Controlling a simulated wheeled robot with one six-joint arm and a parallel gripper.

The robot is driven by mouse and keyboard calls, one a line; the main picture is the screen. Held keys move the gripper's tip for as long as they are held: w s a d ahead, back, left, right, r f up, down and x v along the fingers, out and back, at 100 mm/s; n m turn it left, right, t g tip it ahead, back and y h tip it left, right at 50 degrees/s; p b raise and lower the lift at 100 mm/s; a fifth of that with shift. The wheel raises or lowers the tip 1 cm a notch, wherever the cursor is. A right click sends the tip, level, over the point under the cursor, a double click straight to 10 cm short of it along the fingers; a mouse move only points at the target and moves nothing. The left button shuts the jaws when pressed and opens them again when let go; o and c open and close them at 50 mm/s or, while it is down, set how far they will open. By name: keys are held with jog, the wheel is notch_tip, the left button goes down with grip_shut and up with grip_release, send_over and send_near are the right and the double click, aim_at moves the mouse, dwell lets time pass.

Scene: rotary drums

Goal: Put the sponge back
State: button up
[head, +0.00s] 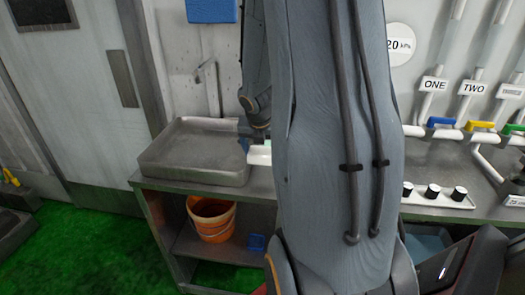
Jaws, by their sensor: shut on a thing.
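My gripper (255,137) points down at the right rim of the grey metal sink basin (170,170), partly hidden by my own arm. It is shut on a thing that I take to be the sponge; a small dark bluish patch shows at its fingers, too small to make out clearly. A small white, dish-like thing (260,155) lies on the counter just below and right of the gripper, its right part hidden behind my arm. I cannot tell whether the held thing touches the basin rim or the white thing.
A tap (212,90) stands behind the basin. Pipes with coloured valve handles (480,126) and a panel of black knobs (433,193) are at right.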

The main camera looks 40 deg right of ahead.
jog(key=shift+f, duration=0.25)
jog(key=o, duration=0.9)
jog(key=shift+o, duration=0.2)
jog(key=shift+r, duration=0.1)
jog(key=shift+r, duration=0.25)
jog(key=p+v, duration=0.2)
jog(key=v, duration=1)
jog(key=shift+r, duration=0.3)
